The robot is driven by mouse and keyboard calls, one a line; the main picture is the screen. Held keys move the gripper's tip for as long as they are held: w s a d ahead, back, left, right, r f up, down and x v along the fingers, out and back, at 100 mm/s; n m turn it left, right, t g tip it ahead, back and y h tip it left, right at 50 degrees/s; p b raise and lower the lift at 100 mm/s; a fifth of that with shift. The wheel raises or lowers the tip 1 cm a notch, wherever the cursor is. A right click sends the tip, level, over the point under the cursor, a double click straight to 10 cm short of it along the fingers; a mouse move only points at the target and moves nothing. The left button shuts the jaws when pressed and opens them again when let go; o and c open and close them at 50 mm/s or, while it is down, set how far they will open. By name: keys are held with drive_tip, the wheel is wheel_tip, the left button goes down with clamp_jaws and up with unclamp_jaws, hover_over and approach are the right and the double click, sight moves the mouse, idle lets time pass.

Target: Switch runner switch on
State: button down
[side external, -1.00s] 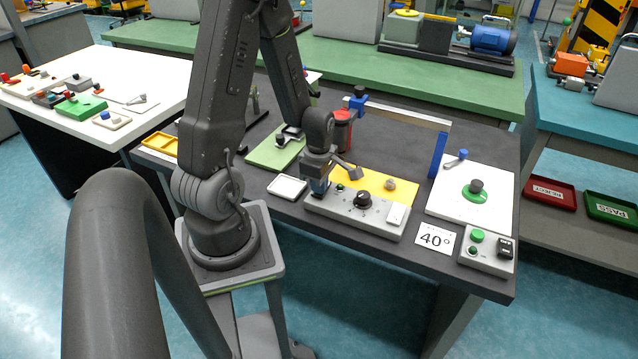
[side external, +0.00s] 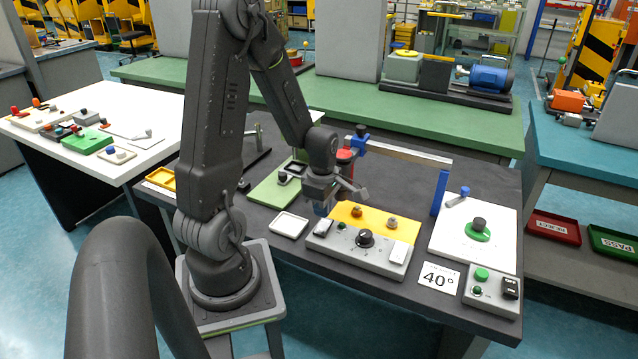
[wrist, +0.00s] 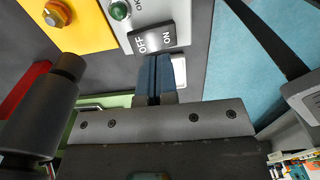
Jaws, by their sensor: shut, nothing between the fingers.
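In the wrist view the rocker switch (wrist: 152,38) bears the white words OFF and ON. I cannot tell clearly which half is pressed. My gripper (side external: 320,208) is above the rocker, pointing down, apart from it. In the wrist view my blue-padded fingertips (wrist: 156,72) are shut together, empty, just beside the rocker's lower edge in the picture. Another small grey box (side external: 492,291) at the right has a second black rocker (side external: 511,288) and a green button.
A blue gate post (side external: 440,192) stands behind right. A "40°" card (side external: 438,278) lies in front.

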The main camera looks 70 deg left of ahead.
wheel_tip(320, 180, up, 10)
drive_tip(key=s+d, duration=0.1)
drive_tip(key=shift+s+d, duration=0.25)
idle(0.4)
drive_tip(key=s+d+r+m+t, duration=0.1)
drive_tip(key=d+r+m+t, duration=0.1)
drive_tip(key=d+r+m, duration=0.3)
drive_tip(key=s+d+r+m+t, duration=0.1)
drive_tip(key=d+r+m+t, duration=0.2)
drive_tip(key=d+m, duration=1)
wheel_tip(320, 180, up, 3)
drive_tip(key=m, duration=0.9)
drive_tip(key=shift+d+t, duration=0.2)
drive_tip(key=shift+t, duration=0.1)
